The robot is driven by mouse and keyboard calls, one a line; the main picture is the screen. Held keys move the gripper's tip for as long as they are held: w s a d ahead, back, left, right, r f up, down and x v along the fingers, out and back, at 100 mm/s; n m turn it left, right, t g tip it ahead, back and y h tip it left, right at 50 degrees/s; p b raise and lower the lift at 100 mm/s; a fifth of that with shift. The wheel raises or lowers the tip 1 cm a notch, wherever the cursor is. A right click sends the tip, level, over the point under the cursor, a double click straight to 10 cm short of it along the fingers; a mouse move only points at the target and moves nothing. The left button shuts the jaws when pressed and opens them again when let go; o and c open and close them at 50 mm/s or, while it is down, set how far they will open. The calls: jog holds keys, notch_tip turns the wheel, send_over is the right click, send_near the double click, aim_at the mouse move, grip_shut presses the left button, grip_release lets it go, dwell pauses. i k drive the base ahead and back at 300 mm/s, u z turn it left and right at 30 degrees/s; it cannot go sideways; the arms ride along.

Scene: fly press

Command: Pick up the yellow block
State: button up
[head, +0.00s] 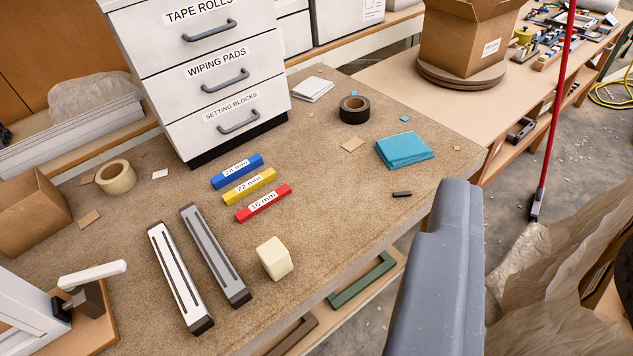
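The yellow block (249,187) is a slim bar with a white label reading 22 mm. It lies flat on the speckled brown worktop near the middle of the head view. A blue block (237,171) labelled 28 mm lies just behind it, and a red block (263,203) labelled 16 mm lies just in front, roughly parallel. Narrow strips of worktop show between them. Nothing covers the yellow block. A grey-blue part of my arm fills the lower right, well to the right of the blocks. I see no gripper fingers.
A white drawer cabinet (211,84) stands behind the blocks. Two slotted bars, white (178,279) and grey (214,255), and a cream block (273,258) lie in front. A tape roll (354,109) and teal cloths (404,149) lie right. Open worktop separates the blocks from these cloths.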

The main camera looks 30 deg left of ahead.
aim_at(237, 193)
jog(key=z, duration=1.2)
jog(key=i, duration=2.3)
jog(key=u, duration=3.55)
jog(key=i, duration=0.7)
jog(key=u, duration=0.15)
